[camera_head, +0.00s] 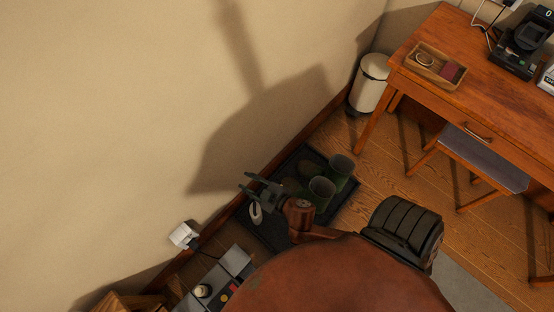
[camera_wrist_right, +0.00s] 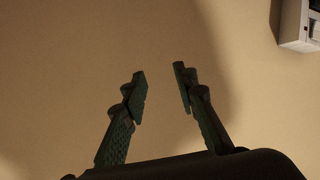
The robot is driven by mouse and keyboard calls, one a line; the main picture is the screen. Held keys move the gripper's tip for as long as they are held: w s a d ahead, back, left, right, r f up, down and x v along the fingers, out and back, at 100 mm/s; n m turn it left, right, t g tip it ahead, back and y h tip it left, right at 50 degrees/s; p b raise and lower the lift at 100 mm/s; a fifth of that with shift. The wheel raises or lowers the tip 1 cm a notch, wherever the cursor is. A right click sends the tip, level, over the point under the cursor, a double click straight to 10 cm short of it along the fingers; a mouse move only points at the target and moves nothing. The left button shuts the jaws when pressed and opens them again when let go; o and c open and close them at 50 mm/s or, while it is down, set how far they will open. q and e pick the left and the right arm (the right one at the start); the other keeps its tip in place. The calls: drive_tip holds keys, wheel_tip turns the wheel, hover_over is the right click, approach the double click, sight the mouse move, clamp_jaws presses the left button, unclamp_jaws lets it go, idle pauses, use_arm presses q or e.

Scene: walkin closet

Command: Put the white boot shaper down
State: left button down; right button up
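A small white object (camera_head: 256,213), which looks like the white boot shaper, shows beside the dark mat's left edge, just below my right gripper in the picture. Whether it rests on the mat or the floor is hard to tell. My right gripper (camera_head: 246,181) is over the mat (camera_head: 284,170), near the wall. In the right wrist view the right gripper (camera_wrist_right: 160,88) has its fingers apart with nothing between them, facing the bare wall. A pair of green boots (camera_head: 321,189) stands on the mat, right of the gripper. My left gripper is not in view.
The wall (camera_head: 130,110) runs close along the mat. A white wall device (camera_head: 184,236) shows lower left, and in the wrist view (camera_wrist_right: 298,25). A white bin (camera_head: 368,85), a wooden desk (camera_head: 480,60) and a stool (camera_head: 485,160) stand right. Floor between is clear.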

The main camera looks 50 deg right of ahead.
drive_tip(key=s+d+f+m+g+h, duration=0.25)
drive_tip(key=s+d+f+g, duration=0.25)
drive_tip(key=s+f, duration=0.45)
drive_tip(key=s+a+f+m+g+y, duration=0.1)
drive_tip(key=s+g, duration=0.3)
drive_tip(key=s, duration=0.9)
drive_tip(key=s+a+f+g+y, duration=0.1)
drive_tip(key=s+f+g, duration=0.3)
drive_tip(key=s, duration=0.9)
drive_tip(key=shift+s+a+f+m+y, duration=0.25)
drive_tip(key=shift+m+y, duration=0.1)
drive_tip(key=shift+y, duration=0.3)
drive_tip(key=shift+w, duration=0.1)
